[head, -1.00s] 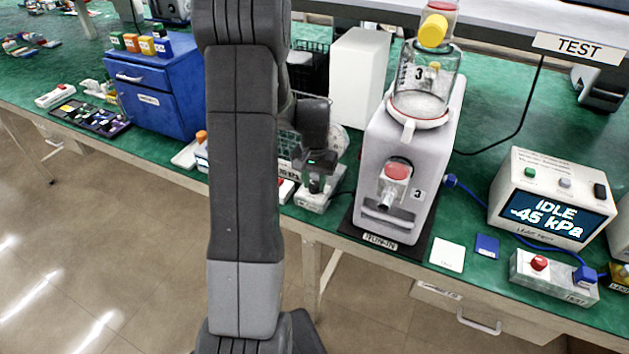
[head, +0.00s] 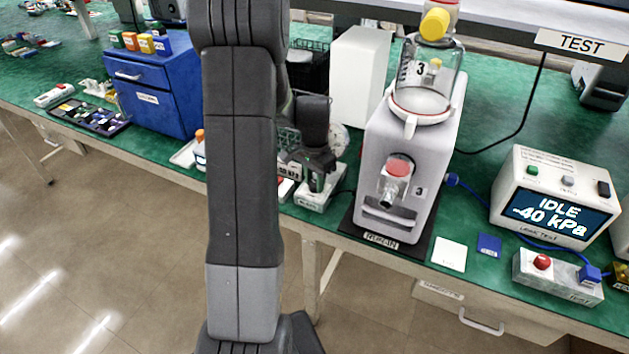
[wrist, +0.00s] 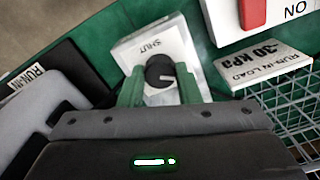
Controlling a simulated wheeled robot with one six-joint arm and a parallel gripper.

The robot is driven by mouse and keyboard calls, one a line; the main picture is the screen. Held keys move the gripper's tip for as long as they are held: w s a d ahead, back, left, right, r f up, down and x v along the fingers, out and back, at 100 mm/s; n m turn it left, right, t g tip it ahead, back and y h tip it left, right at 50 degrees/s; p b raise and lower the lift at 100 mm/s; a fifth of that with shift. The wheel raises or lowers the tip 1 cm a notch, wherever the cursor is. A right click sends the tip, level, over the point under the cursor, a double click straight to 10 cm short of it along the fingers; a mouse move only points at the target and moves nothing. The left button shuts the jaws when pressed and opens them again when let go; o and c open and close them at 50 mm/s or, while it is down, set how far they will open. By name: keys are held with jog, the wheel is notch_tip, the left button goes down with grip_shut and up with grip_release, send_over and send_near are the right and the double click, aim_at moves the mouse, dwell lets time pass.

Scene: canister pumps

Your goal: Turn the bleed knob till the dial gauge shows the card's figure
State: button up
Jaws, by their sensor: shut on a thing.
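The bleed knob (wrist: 160,71) is black with a white pointer line, on a white block (wrist: 138,47) marked SHUT. My gripper (wrist: 160,88) has its green fingers on either side of the knob, shut on it. In the head view my gripper (head: 317,184) is at the block beside the pump, and the knob is hidden. The card (wrist: 262,66) reads RUN-IN LOAD with 30 kPa, probably with a minus sign. A round pale dial gauge (head: 342,142) stands behind my wrist, partly covered; its needle cannot be read.
The grey canister pump (head: 395,160) stands close right of my gripper. A leak tester (head: 548,205) farther right shows IDLE, -40 kPa. A wire basket (wrist: 290,100) lies beside the card. A blue drawer cabinet (head: 155,95) stands left.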

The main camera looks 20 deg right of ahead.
aim_at(314, 183)
jog(key=shift+m, duration=0.6)
jog(key=o, duration=1)
jog(key=shift+c, duration=0.2)
notch_tip(314, 183, up, 14)
notch_tip(314, 183, down, 14)
jog(key=shift+f, duration=0.1)
dwell(0.5)
